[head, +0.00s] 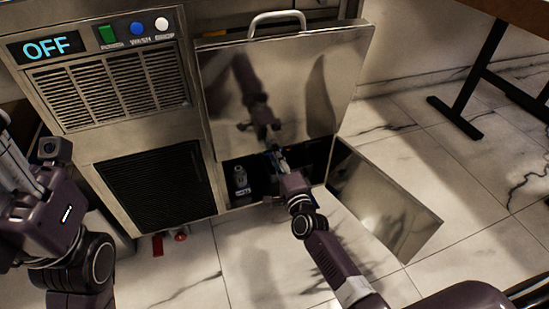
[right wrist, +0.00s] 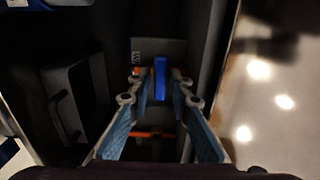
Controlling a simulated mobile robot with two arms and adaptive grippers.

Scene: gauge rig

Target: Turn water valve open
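In the right wrist view a blue upright handle (right wrist: 160,76), which looks like the water valve's lever, stands inside a dark compartment. My right gripper (right wrist: 159,84) is open, with one finger on each side of the blue handle; I cannot tell whether either finger touches it. In the head view my right gripper (head: 275,157) reaches into the open cabinet under the steel panel, and it largely hides the handle. My left arm shows at the left edge; its fingers are not clearly visible.
The machine's display (head: 46,47) reads OFF. A grey fitting (head: 240,177) stands inside. A red part (head: 180,235) is near the floor.

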